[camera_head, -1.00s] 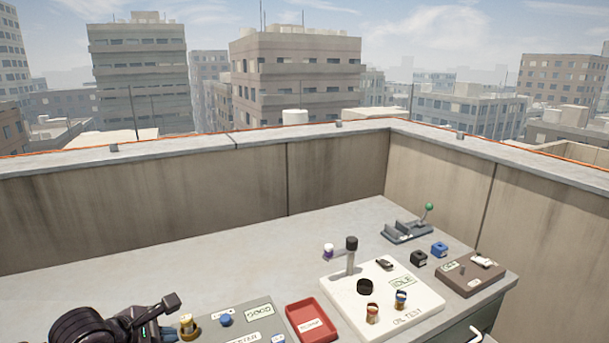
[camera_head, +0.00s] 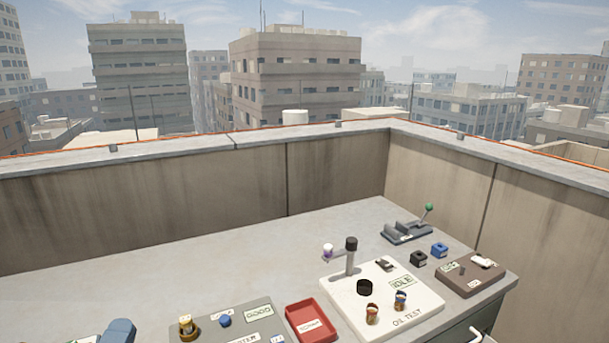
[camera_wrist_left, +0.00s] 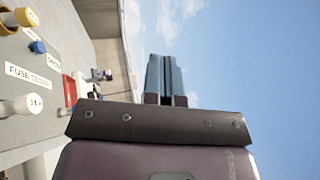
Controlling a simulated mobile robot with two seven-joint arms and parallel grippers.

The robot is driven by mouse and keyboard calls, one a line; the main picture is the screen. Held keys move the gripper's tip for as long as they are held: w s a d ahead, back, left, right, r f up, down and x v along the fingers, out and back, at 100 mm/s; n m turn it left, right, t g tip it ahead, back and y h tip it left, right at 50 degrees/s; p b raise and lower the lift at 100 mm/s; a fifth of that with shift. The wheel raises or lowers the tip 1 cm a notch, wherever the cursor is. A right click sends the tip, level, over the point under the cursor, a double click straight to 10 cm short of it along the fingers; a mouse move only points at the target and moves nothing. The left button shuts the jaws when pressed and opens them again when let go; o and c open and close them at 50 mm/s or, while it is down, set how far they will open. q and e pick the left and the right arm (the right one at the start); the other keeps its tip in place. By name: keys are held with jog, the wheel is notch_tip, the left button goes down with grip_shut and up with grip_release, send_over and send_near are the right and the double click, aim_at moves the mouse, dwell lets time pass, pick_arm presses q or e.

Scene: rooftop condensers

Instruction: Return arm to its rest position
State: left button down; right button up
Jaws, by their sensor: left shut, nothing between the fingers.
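My left gripper (camera_head: 118,331) shows only as blue-grey fingers at the bottom left edge of the head view. In the left wrist view its fingers (camera_wrist_left: 165,78) are pressed together, with nothing between them. They stand against the sky. In the head view they are left of the grey tester panel (camera_head: 205,332) and apart from its brass-coloured post (camera_head: 187,326). The rest of my left arm is hidden below the frame. My right gripper is in neither view.
A red tray (camera_head: 299,315) and a white oil test board (camera_head: 425,312) lie on the grey bench, right of the tester panel. A brown box (camera_head: 471,281) stands at the right end. A concrete parapet (camera_head: 150,225) runs behind. The bench's back left is clear.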

pick_arm(q)
jog(key=s+a+f+n+g+y, duration=0.55)
jog(key=f+n, duration=0.25)
jog(key=n, duration=0.3)
jog(key=s+d+f+n+g+h, duration=0.2)
jog(key=s+d+f+n+g, duration=0.15)
jog(key=s+f+g, duration=0.35)
jog(key=s+d+f+n+g+h, duration=0.2)
jog(key=s+f+n+g+h, duration=0.15)
jog(key=s+f+g, duration=0.4)
jog(key=w+f+t, duration=0.6)
jog(key=f+t, duration=0.2)
jog(key=t, duration=0.1)
jog(key=shift+f+t, duration=0.3)
jog(key=shift+t, duration=0.1)
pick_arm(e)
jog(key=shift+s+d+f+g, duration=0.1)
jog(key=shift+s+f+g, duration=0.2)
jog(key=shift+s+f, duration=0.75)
pick_arm(q)
jog(key=shift+d, duration=0.1)
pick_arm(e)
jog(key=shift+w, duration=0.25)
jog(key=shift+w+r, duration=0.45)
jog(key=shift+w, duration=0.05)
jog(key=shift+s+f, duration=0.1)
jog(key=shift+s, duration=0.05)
